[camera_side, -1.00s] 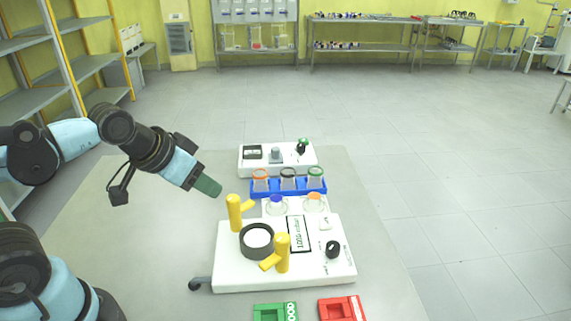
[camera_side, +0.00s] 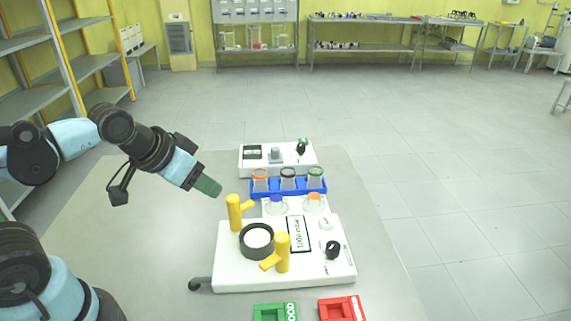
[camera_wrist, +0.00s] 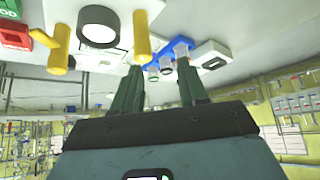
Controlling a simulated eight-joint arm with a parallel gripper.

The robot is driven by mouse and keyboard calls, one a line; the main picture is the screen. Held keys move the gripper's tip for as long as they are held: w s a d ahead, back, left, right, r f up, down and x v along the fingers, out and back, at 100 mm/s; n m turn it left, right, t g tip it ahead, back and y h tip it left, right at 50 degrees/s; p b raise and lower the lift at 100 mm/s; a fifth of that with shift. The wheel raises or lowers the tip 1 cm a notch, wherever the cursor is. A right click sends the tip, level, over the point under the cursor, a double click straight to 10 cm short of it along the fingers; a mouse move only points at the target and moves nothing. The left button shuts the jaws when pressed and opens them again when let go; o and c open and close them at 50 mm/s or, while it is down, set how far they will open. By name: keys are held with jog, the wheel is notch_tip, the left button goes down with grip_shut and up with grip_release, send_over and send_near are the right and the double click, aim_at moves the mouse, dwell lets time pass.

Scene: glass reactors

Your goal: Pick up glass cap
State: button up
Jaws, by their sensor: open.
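My gripper (camera_side: 207,187) is open and empty in the side view, above the table and left of the blue rack. Its two dark green fingers stand apart in the wrist view (camera_wrist: 160,88). I cannot tell for sure which piece is the glass cap. Two small clear glass pieces stand in front of the rack, one with a blue-purple top (camera_side: 277,203) and one with an orange top (camera_side: 314,199). A small pale, clear-looking piece (camera_side: 326,223) sits on the white device. My gripper touches none of these.
The white device (camera_side: 230,277) carries a dark ring (camera_side: 257,252), two yellow posts (camera_side: 234,213) and a black knob (camera_side: 333,249). The blue rack (camera_side: 289,194) holds three glass vessels. A second white device (camera_side: 277,170) stands behind. Green (camera_side: 275,311) and red (camera_side: 342,308) blocks lie in front. The table's left is clear.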

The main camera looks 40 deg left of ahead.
jog(key=o, duration=0.4)
jog(key=w+d+r+m+g, duration=0.1)
jog(key=w+r+m+g, duration=0.2)
jog(key=w, duration=0.5)
jog(key=m+g, duration=0.4)
send_over(277, 198)
jog(key=f, duration=0.9)
jog(key=shift+w+d+f, duration=0.1)
jog(key=shift+w+f, duration=0.1)
jog(key=shift+f, duration=0.1)
jog(key=shift+s+f, duration=0.2)
jog(key=shift+f, duration=2.8)
